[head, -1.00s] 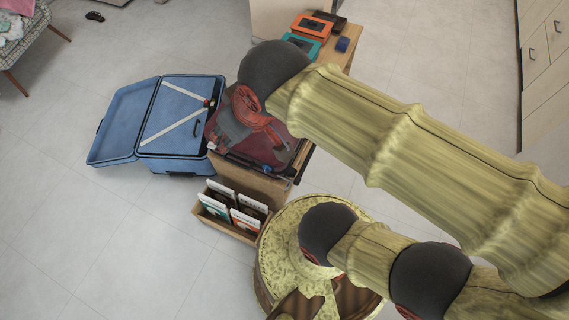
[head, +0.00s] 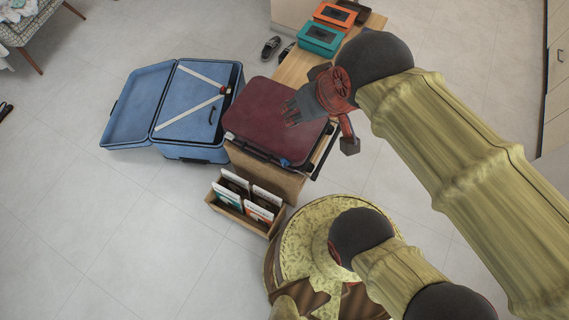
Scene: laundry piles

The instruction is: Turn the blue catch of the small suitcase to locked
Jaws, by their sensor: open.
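The small suitcase (head: 262,112) is dark red, shut, and lies flat on a wooden bench. Its blue catch (head: 285,162) is a small spot on the near edge, towards the right corner; which way it is turned is too small to tell. My gripper (head: 318,130) is over the right part of the suitcase, with its fingers spread open and nothing seen between them. It is apart from the catch, above and to the right of it. My gripper and arm hide the suitcase's far right side.
A large blue suitcase (head: 130,112) lies open on the floor to the left. A wooden box (head: 233,214) of books or records stands on the floor in front of the bench (head: 295,68). Teal (head: 320,38) and orange (head: 338,14) boxes sit at the bench's far end. Floor at the lower left is clear.

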